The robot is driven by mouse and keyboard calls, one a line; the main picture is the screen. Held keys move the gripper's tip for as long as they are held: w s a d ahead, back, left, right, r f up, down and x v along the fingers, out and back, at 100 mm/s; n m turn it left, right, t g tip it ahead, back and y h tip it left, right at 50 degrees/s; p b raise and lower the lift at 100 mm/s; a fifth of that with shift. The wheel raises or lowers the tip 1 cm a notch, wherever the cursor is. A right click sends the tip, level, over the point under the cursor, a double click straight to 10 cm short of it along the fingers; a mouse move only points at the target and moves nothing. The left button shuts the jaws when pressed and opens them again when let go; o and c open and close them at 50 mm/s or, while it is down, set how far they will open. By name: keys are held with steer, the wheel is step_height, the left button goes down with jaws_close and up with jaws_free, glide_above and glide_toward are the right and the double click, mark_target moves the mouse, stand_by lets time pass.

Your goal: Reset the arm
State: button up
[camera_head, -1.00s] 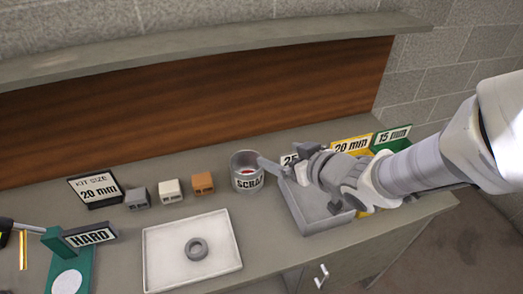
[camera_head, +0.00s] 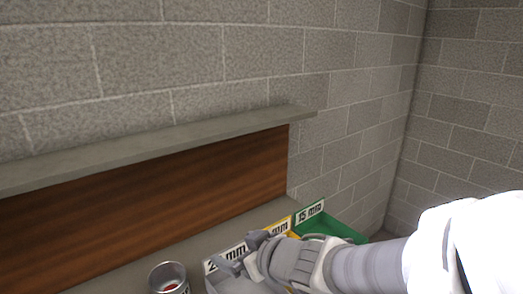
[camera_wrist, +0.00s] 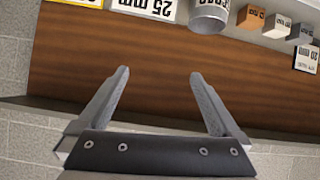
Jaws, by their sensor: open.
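My gripper (camera_head: 240,252) is at the bottom of the head view, above the grey bin labelled 25 mm (camera_head: 224,257). In the wrist view my gripper (camera_wrist: 160,85) has its two fingers wide apart with nothing between them. The wooden back panel (camera_wrist: 160,60) lies behind the fingers in that view. My arm comes in from the lower right of the head view and covers part of the bins.
The scrap can (camera_head: 168,277) stands left of my gripper with something red inside. A yellow bin (camera_head: 283,226) and a green 15 mm bin (camera_head: 335,229) are to the right. A ledge (camera_head: 150,152) runs above the panel. Orange, white and grey blocks (camera_wrist: 251,18) show in the wrist view.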

steer(key=s+d+r+m+h, duration=0.1)
steer(key=d+r+m+h, duration=0.2)
steer(key=d, duration=0.5)
steer(key=d+r+m+h, duration=0.1)
steer(key=d+m+h, duration=0.3)
steer(key=d, duration=0.5)
steer(key=s+d+m+g, duration=0.2)
steer(key=s+d+g, duration=0.1)
steer(key=s, duration=1)
steer(key=shift+s+d+g+h, duration=0.2)
steer(key=shift+d+g+h, duration=0.1)
steer(key=shift+h, duration=0.1)
steer(key=shift+r, duration=0.1)
